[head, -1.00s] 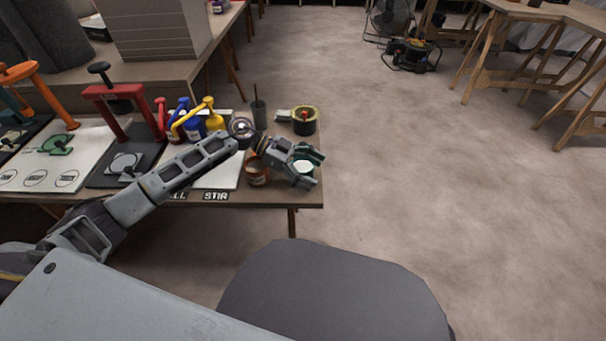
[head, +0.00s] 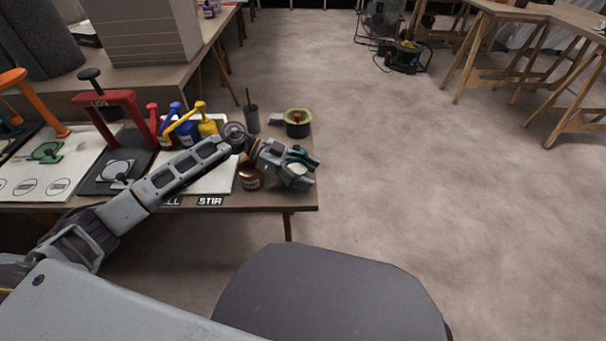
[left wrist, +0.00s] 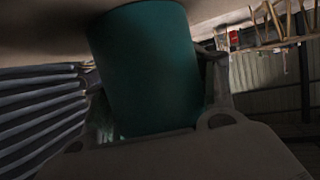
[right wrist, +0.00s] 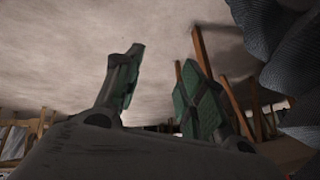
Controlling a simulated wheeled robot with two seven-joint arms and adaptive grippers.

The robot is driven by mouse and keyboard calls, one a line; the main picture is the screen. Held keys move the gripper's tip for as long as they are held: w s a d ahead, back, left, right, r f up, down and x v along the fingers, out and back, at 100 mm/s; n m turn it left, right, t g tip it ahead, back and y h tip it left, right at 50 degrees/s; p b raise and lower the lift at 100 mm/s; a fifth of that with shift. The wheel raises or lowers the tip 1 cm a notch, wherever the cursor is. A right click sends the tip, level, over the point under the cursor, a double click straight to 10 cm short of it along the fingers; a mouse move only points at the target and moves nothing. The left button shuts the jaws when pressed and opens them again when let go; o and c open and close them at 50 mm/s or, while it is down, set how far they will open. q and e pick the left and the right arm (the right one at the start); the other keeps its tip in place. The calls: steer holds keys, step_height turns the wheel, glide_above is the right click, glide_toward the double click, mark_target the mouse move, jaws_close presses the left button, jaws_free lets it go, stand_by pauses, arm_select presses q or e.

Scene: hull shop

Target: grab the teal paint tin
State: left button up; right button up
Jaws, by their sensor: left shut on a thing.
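The teal paint tin (left wrist: 150,70) fills the middle of the left wrist view, between the fingers of my left gripper. In the head view my left gripper (head: 301,167) is over the right end of the near bench, shut on the tin. There its fingers largely hide the tin, and I cannot tell whether it touches the bench top. My right gripper (right wrist: 160,90) shows only in the right wrist view, its fingers apart with nothing between them.
A brown tin (head: 250,181) stands on the bench (head: 270,197) left of my left gripper. Behind are a dark cup (head: 252,120) with a stick and a round pot (head: 297,123). Red, blue and yellow bottles stand further left. Floor right of the bench is clear.

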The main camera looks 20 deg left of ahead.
arm_select(q)
steer(key=shift+r, duration=0.15)
steer(key=shift+r+p, duration=0.3)
steer(key=shift+r, duration=0.2)
step_height(320, 180, up, 2)
steer(key=shift+r+p, duration=0.25)
steer(key=shift+p, duration=0.35)
steer(key=s+a+r+p, duration=0.3)
steer(key=s+a+p, duration=0.3)
steer(key=s+a, duration=0.6)
steer(key=shift+a+p, duration=0.3)
steer(key=shift+a, duration=0.35)
arm_select(e)
steer(key=s+d+r+g+h, duration=0.1)
steer(key=d+r+g+h, duration=0.1)
steer(key=r, duration=0.8)
steer(key=shift+s+d+r+n+g, duration=0.2)
steer(key=shift+d+n+g, duration=0.25)
steer(key=shift+d, duration=0.55)
arm_select(q)
steer(key=shift+r, duration=0.1)
arm_select(e)
steer(key=shift+w+r, duration=0.15)
